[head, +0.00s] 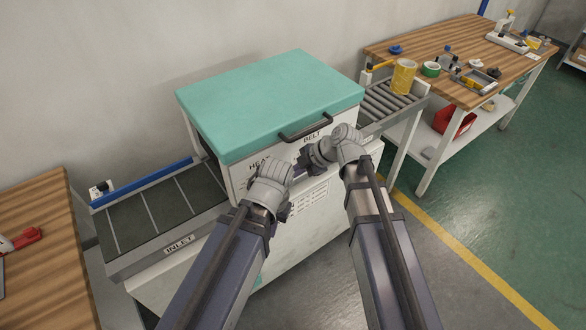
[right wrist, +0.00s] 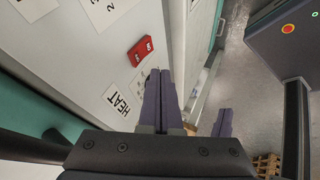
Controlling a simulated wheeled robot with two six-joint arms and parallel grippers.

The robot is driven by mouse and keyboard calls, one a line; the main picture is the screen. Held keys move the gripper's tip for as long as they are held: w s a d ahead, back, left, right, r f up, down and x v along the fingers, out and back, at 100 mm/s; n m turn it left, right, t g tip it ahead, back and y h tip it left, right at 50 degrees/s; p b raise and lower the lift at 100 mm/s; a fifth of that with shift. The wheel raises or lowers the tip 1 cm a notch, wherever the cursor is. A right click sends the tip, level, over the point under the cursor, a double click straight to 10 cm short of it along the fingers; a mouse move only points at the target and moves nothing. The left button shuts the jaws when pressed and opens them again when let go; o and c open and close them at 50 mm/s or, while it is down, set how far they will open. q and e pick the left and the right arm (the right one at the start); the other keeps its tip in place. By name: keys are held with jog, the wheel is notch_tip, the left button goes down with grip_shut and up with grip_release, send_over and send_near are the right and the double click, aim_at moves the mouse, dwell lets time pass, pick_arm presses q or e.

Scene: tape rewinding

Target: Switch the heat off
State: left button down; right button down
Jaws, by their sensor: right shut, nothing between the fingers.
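The heat machine has a teal lid (head: 270,100) and a white front with a HEAT label, which shows clearly in the right wrist view (right wrist: 116,103). A red switch block (right wrist: 141,49) with white marks sits on that panel beyond the HEAT label; I cannot tell which control it belongs to. My right gripper (right wrist: 162,75) is shut and empty, its tips close to the panel just short of the red block. Whether they touch is unclear. In the head view the right gripper (head: 303,166) hides part of the panel. My left gripper (head: 286,212) is at the panel's lower left, its jaws unclear.
A dark inlet conveyor (head: 165,208) lies left of the machine, and a roller outlet (head: 388,101) right of it. A black lid handle (head: 305,127) juts out above the panel. A wooden bench (head: 460,55) with tape and tools stands at right. Green floor there is open.

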jog(key=w+a+r+p+v, duration=0.1)
jog(key=p+v, duration=0.7)
jog(key=v, duration=0.2)
jog(key=shift+p, duration=0.3)
jog(key=s+d+f+m+g+h, duration=0.1)
jog(key=s+f+m+h, duration=0.1)
jog(key=s+m+h, duration=0.2)
jog(key=s+d+f+m+g+h, duration=0.1)
jog(key=s+m+h, duration=0.4)
jog(key=s+m, duration=0.5)
jog(key=f+m, duration=0.1)
jog(key=m, duration=0.5)
jog(key=shift+s+f, duration=0.3)
jog(key=shift+f, duration=0.05)
dwell(1.4)
